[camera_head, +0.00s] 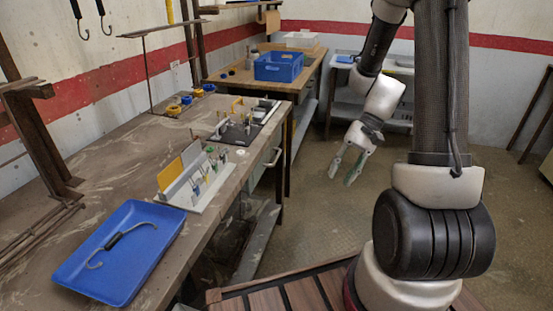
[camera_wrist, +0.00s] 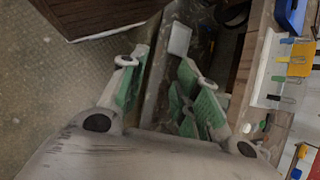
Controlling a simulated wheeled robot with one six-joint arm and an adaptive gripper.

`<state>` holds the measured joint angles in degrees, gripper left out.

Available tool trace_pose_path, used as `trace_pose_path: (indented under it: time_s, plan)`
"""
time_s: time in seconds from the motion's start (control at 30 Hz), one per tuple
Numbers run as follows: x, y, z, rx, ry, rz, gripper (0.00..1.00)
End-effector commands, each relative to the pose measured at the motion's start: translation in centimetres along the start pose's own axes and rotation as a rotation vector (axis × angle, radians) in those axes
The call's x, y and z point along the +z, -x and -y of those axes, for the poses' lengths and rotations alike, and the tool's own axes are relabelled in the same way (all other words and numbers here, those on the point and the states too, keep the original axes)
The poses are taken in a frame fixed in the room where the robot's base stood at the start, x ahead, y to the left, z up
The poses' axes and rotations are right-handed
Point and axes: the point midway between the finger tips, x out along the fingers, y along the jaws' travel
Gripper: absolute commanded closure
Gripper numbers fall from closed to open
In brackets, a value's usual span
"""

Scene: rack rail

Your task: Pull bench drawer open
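The bench (camera_head: 120,165) runs along the left in the head view, with a drawer front (camera_head: 258,172) under its right-hand edge. A pale bar handle (camera_head: 272,157) sits on that front. The drawer looks shut. My gripper (camera_head: 342,179) hangs over the floor to the right of the handle, clearly apart from it. In the wrist view my gripper (camera_wrist: 166,78) shows two fingers with green pads, spread apart with nothing held between them. The bench top (camera_wrist: 275,120) is at the right there. I cannot make out the handle in the wrist view.
On the bench lie a blue tray (camera_head: 120,250) with a hooked tool, a white rack (camera_head: 197,185) and a black tray (camera_head: 240,132). A second table behind holds a blue crate (camera_head: 279,66). A slatted wooden platform (camera_head: 300,292) is in front. Floor around my gripper is clear.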

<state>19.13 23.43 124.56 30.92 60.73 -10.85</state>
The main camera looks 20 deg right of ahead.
Motion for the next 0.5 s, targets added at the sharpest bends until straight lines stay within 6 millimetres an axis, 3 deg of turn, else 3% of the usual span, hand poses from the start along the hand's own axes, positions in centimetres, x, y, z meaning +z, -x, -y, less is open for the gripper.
trace_pose_path:
  time_s: [0.1,0.3,0.5]
  plan:
    - [-4.0,-3.8,0.8,-0.158,-0.062,0.067,0.68]
    - [-11.2,-9.1,3.1,-0.453,-0.106,0.075,0.68]
    - [-19.4,-11.5,6.5,-0.745,-0.055,-0.068,0.68]
